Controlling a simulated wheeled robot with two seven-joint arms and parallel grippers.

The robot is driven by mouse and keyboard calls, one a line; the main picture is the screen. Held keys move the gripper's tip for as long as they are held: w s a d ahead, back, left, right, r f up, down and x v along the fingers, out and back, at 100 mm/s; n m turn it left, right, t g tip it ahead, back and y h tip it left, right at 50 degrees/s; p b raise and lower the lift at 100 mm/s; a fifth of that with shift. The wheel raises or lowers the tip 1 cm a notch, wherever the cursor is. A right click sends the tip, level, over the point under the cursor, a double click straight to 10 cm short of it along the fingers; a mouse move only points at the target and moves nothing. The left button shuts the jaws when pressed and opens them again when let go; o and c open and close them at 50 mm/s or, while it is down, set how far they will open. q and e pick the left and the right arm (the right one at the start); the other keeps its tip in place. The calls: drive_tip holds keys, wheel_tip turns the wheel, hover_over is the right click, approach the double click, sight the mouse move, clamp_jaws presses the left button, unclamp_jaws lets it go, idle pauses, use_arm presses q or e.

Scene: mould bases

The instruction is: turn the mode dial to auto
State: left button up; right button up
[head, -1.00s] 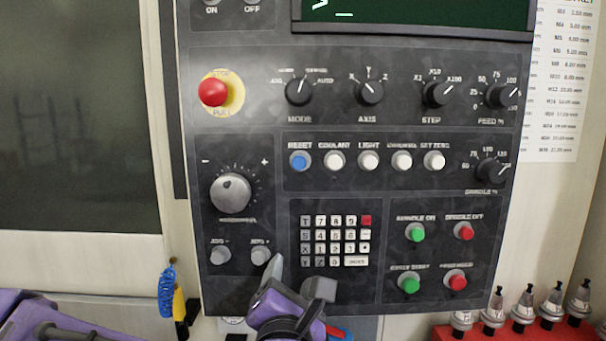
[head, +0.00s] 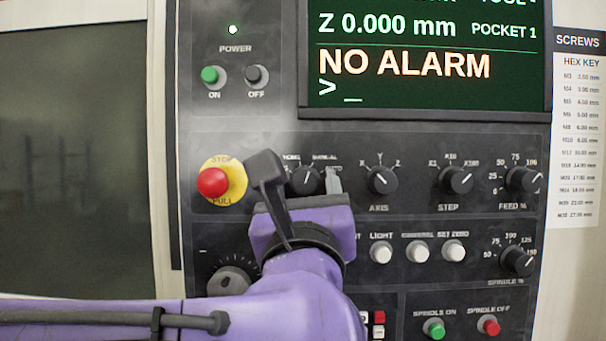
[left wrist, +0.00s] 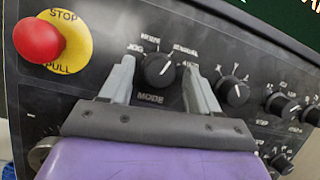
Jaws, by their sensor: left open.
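The mode dial (head: 307,180) is a round black knob with a white pointer line, on the dark control panel. The pointer leans up and to the right. In the left wrist view the dial (left wrist: 158,70) sits between my fingers, with JOG readable at its left and the auto label at its right partly covered by a finger. My left gripper (head: 298,173) is open, one finger on each side of the dial; it also shows in the left wrist view (left wrist: 159,66). I cannot tell whether either finger touches the knob. My right gripper is out of view.
The red stop button (head: 212,182) on its yellow ring is close to the left finger. The axis dial (head: 381,180) is just right of the gripper. White buttons (head: 417,251) lie below right. The screen (head: 425,60) above reads NO ALARM.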

use_arm(q)
drive_tip(key=c, duration=1)
drive_tip(key=shift+a+m, duration=0.1)
drive_tip(key=shift+m, duration=0.3)
drive_tip(key=shift+m+h+b, duration=0.3)
drive_tip(key=shift+m+h, duration=0.3)
drive_tip(key=shift+m, duration=0.1)
drive_tip(key=m+h, duration=0.1)
drive_tip(key=m, duration=0.2)
drive_tip(key=shift+a+r, duration=0.1)
drive_tip(key=m+g+h, duration=0.1)
drive_tip(key=m+h, duration=0.1)
drive_tip(key=m, duration=0.1)
drive_tip(key=shift+r+p, duration=0.1)
drive_tip(key=shift+p, duration=0.2)
drive_tip(key=shift+a+m+g+h+p, duration=0.1)
drive_tip(key=shift+m+g+h+p, duration=0.35)
drive_tip(key=shift+m, duration=0.95)
